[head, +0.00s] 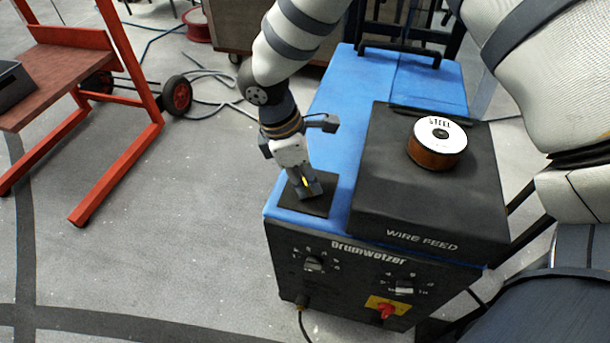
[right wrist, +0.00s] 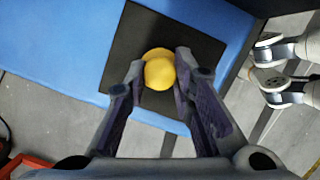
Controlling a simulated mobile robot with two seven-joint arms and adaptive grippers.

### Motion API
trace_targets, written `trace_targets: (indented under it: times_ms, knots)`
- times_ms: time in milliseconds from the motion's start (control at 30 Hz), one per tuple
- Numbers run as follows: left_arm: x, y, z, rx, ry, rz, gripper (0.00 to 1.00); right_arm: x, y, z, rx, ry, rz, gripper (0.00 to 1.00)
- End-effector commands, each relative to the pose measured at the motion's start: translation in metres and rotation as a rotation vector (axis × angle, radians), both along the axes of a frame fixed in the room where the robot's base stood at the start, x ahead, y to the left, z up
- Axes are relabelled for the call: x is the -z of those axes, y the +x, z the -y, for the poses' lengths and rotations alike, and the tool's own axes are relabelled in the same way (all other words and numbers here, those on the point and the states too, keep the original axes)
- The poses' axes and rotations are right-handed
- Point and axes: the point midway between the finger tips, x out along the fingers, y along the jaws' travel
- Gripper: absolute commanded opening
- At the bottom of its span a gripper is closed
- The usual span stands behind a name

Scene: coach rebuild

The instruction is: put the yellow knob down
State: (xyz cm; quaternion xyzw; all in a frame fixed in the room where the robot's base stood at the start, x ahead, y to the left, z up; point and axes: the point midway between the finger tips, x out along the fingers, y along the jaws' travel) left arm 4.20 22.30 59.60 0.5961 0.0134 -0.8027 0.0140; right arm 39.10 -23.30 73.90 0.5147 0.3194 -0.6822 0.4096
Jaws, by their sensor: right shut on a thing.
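The yellow knob (right wrist: 159,72) is between the two fingers of my right gripper (right wrist: 160,78) in the right wrist view. It shows a round front part with another yellow part behind it. In the head view only a sliver of the knob (head: 306,182) shows between the fingers. My right gripper (head: 307,186) points down over a black square pad (head: 318,207) on the blue machine top (head: 338,112) and is shut on the knob. The knob is over the pad; whether it touches the pad I cannot tell. My left gripper is out of view.
A raised black wire-feed box (head: 385,190) stands right of the pad, with a spool labelled STEEL (head: 437,146) on it. The machine's front panel (head: 350,268) drops away just below the pad. A red-framed cart (head: 118,75) stands at left on open floor.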

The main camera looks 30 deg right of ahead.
Motion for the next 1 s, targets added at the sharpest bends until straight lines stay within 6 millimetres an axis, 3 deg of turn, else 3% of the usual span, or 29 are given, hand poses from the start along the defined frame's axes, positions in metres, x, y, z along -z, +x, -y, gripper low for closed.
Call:
trace_targets:
  times_ms: [200,233,300,633,733,1000]
  knots:
    - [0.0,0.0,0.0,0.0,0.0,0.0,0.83,0.002,0.0,0.0,0.0,0.0,0.001,0.09]
    - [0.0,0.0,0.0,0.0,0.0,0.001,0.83,0.002,0.0,0.0,0.0,0.0,0.001,0.28]
    - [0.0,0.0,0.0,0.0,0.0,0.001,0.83,0.002,0.0,0.0,0.0,0.0,0.001,0.43]
    - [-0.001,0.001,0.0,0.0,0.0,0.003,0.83,-0.002,0.0,0.0,0.0,0.001,0.003,0.43]
    - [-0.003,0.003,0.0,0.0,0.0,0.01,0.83,-0.019,0.003,-0.004,0.0,0.0,0.007,0.43]
    - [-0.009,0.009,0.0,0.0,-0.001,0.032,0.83,-0.09,0.013,-0.021,-0.001,-0.001,0.008,0.43]
